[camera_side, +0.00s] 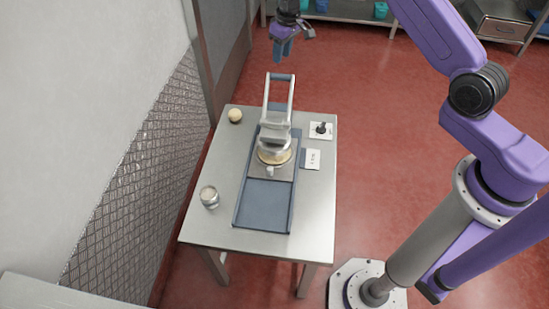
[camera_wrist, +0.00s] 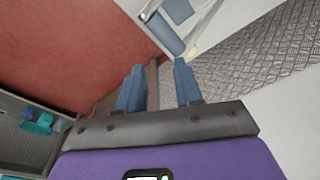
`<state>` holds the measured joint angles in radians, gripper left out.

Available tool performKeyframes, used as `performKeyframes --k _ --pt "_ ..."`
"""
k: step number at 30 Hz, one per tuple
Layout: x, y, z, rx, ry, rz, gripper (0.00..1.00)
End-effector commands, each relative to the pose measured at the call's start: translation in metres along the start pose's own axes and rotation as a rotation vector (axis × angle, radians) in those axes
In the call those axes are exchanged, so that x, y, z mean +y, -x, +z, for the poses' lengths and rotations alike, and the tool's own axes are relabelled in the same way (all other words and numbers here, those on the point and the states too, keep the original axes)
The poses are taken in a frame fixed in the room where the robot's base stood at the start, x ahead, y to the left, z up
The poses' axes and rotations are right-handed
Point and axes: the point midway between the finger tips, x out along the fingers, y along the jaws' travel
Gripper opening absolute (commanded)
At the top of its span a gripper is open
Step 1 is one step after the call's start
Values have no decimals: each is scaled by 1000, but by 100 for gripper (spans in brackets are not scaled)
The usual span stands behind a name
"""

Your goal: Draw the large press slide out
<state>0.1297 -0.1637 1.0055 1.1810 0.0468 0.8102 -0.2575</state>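The press stands on the steel table (camera_side: 313,215). It has a long blue-grey slide bed (camera_side: 264,204), a metal plate with a pale round piece on it, and a press head (camera_side: 274,138) over that piece. A metal handle frame with a blue grip (camera_side: 281,77) rises at its far end. The grip also shows at the top of the wrist view (camera_wrist: 163,33). I cannot tell which part is the large slide. My gripper (camera_side: 283,50) hangs beyond the table's far end, apart from the handle. In the wrist view its two blue fingers (camera_wrist: 158,72) are apart with nothing between them.
A pale ball (camera_side: 235,115) lies at the table's far left. A glass jar (camera_side: 209,197) stands at the near left. A white plate with a black knob (camera_side: 321,130) and a white card (camera_side: 312,159) lie right of the press. A mesh-covered wall (camera_side: 140,185) runs along the left.

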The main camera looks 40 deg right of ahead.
Motion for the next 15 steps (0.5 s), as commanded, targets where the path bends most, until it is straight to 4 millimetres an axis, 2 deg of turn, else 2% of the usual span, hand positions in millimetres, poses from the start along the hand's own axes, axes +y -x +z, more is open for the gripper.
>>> performKeyframes --k 2,5,11,15 --pt "0 15 -3 5 0 1 45" --pt "0 46 -9 10 1 2 45" --pt "-52 50 7 -31 -197 -5 45" --pt "-94 52 24 -59 -378 0 45"
